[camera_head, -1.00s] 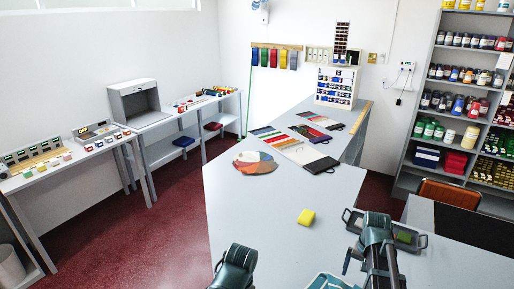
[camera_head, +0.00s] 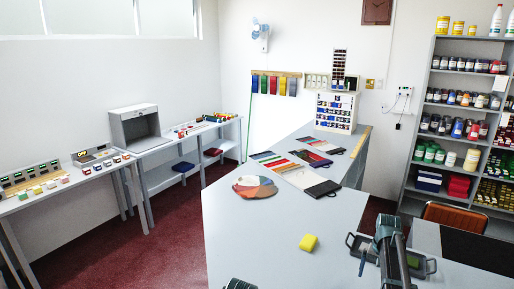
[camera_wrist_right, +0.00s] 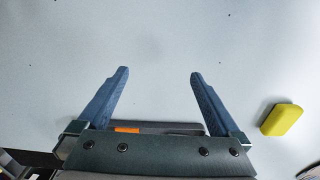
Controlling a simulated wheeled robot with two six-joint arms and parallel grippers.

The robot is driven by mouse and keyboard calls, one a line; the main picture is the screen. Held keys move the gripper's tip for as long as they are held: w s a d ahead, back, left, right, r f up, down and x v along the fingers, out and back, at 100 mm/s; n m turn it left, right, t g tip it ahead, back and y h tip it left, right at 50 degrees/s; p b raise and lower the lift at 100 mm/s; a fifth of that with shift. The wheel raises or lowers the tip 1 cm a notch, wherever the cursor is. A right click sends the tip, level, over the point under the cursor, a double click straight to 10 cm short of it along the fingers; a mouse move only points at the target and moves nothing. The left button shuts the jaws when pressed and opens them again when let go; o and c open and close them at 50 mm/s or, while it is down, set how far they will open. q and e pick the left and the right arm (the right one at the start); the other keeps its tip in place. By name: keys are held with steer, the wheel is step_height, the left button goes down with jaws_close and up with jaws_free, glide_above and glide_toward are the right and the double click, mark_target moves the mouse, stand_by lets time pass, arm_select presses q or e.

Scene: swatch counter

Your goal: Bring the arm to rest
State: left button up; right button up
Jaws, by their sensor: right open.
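My right arm comes in at the lower right of the head view, and one blue finger of its gripper (camera_head: 362,264) shows beside a dark tray. In the right wrist view both blue fingers of the right gripper (camera_wrist_right: 160,74) stand wide apart with nothing between them, over the pale counter (camera_wrist_right: 150,30). A yellow block (camera_head: 308,242) lies on the counter to the left of the right arm; it also shows at the right of the wrist view (camera_wrist_right: 281,119), outside the fingers. Only a dark piece of my left arm shows at the bottom edge; its gripper is out of view.
A dark tray with handles (camera_head: 429,270) is partly hidden behind my right arm. A round colour wheel (camera_head: 255,187) and swatch cards (camera_head: 299,177) lie farther back on the counter (camera_head: 250,235). The counter's middle is clear. A chair (camera_head: 455,216) and paint shelves stand at right.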

steer(key=shift+w+d+f+b, duration=0.3)
steer(key=shift+w+f+b, duration=0.15)
steer(key=shift+f, duration=0.15)
steer(key=shift+w+d+f+b, duration=0.25)
steer(key=shift+w+f+b, duration=0.15)
steer(key=shift+f, duration=0.15)
